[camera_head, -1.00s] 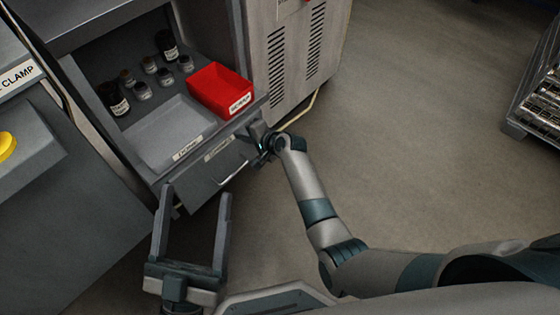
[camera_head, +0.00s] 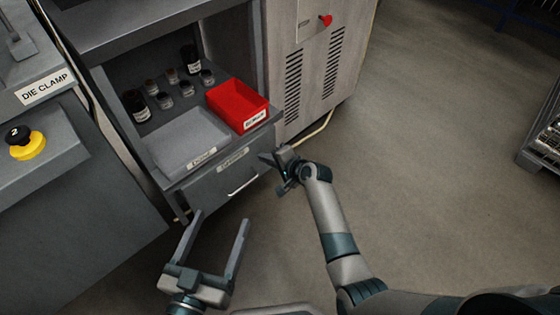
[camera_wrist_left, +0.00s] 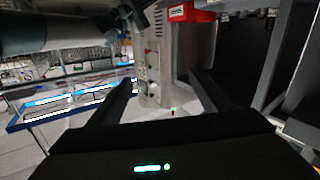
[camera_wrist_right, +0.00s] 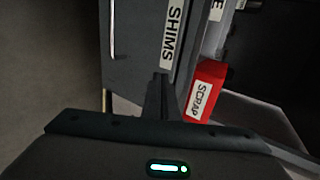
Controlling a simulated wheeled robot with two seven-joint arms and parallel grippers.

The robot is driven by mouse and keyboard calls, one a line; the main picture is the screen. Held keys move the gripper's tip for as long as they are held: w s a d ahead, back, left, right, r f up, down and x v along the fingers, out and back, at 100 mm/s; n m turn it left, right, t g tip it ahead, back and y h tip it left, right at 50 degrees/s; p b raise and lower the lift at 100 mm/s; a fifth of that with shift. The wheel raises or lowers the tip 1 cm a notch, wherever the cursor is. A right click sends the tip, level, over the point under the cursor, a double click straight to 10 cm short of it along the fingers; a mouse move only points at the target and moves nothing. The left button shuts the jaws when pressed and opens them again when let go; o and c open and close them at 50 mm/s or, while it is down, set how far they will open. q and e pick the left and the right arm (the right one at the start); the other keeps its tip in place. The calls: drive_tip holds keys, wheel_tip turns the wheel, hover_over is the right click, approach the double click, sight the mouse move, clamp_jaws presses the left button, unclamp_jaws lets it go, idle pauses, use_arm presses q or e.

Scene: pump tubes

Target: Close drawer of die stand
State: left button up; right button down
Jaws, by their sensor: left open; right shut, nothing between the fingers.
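The die stand (camera_head: 110,90) is a grey cabinet with an open shelf. Its drawer (camera_head: 215,188) is below the shelf, with a bar handle (camera_head: 243,186) on its front. The front looks flush or nearly flush with the stand; I cannot tell if a small gap is left. In the right wrist view, the drawer's SHIMS label (camera_wrist_right: 173,32) shows close up. My right gripper (camera_head: 266,158) is shut and empty at the drawer front's upper right corner; contact is unclear. My left gripper (camera_head: 222,217) is open and empty, low in front of the stand.
On the shelf are a red SCRAP bin (camera_head: 238,104), a grey tray (camera_head: 190,140) and several small bottles. A DIE CLAMP bench (camera_head: 75,160) with a yellow-based button (camera_head: 25,145) stands at left. A cabinet (camera_head: 310,75) adjoins at right.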

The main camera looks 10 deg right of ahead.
use_arm(q)
wheel_tip(320, 180, down, 8)
drive_tip(key=s+a+g+y+p, duration=0.1)
drive_tip(key=s+a+g+p, duration=0.1)
drive_tip(key=g, duration=0.3)
drive_tip(key=shift+r+y, duration=0.25)
drive_tip(key=shift+y, duration=0.15)
use_arm(e)
drive_tip(key=v, duration=0.7)
drive_tip(key=shift+d, duration=0.15)
